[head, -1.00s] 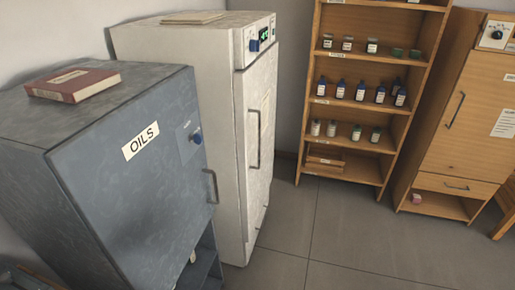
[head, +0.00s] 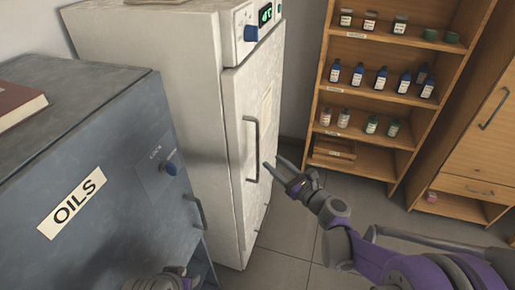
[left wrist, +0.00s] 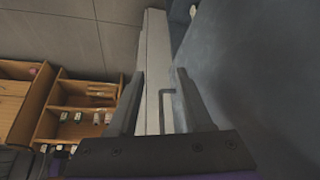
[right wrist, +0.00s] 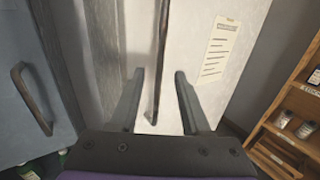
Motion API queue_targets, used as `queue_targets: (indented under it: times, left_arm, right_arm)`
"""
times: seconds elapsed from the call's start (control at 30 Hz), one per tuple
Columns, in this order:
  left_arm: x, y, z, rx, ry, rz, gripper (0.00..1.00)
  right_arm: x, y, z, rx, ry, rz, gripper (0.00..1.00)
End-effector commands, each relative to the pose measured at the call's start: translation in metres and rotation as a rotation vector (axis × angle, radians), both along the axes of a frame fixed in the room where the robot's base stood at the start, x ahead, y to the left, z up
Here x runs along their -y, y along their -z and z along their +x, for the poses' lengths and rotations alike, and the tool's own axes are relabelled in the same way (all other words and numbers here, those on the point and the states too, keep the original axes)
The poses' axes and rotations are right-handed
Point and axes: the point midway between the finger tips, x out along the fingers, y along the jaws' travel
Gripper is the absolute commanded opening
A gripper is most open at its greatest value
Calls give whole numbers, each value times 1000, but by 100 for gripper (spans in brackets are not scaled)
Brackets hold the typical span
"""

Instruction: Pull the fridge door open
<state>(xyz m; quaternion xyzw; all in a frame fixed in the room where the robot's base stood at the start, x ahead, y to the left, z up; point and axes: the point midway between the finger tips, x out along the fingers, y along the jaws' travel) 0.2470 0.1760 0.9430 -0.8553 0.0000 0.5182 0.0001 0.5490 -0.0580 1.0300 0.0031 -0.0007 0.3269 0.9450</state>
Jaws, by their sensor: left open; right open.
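The white fridge (head: 190,110) stands with its door (head: 262,90) shut. Its long grey upright handle (head: 250,150) is on the door front and also shows in the right wrist view (right wrist: 158,50). My right gripper (head: 271,160) is open and empty, just right of the handle in the head view. In the right wrist view the handle lies between its fingers (right wrist: 159,74); I cannot tell contact, but the fingertips look slightly short of it. My left gripper is open and empty in the left wrist view (left wrist: 160,73); only part of it shows low in the head view.
A blue-grey OILS cabinet (head: 120,140) with its own handle (head: 200,212) stands in front left of the fridge. A wooden shelf (head: 390,95) with bottles and a wooden cupboard (head: 485,140) stand at right. Grey floor (head: 285,235) is free before the fridge.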

Motion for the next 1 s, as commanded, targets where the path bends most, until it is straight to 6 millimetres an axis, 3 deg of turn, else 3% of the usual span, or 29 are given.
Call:
queue_targets:
  times: [0.4,0.87,0.9,1.0]
  left_arm:
    - [0,-20,8,15,0,0,50]
    - [0,-23,9,17,0,0,50]
    - [0,-23,9,17,0,0,50]
    - [0,-23,9,17,0,0,50]
  right_arm:
    - [-47,-3,60,4,-2,-5,47]
    - [-57,-1,72,3,-1,-7,47]
    - [-57,-1,72,3,-1,-7,45]
    - [-57,-1,72,3,-1,-7,27]
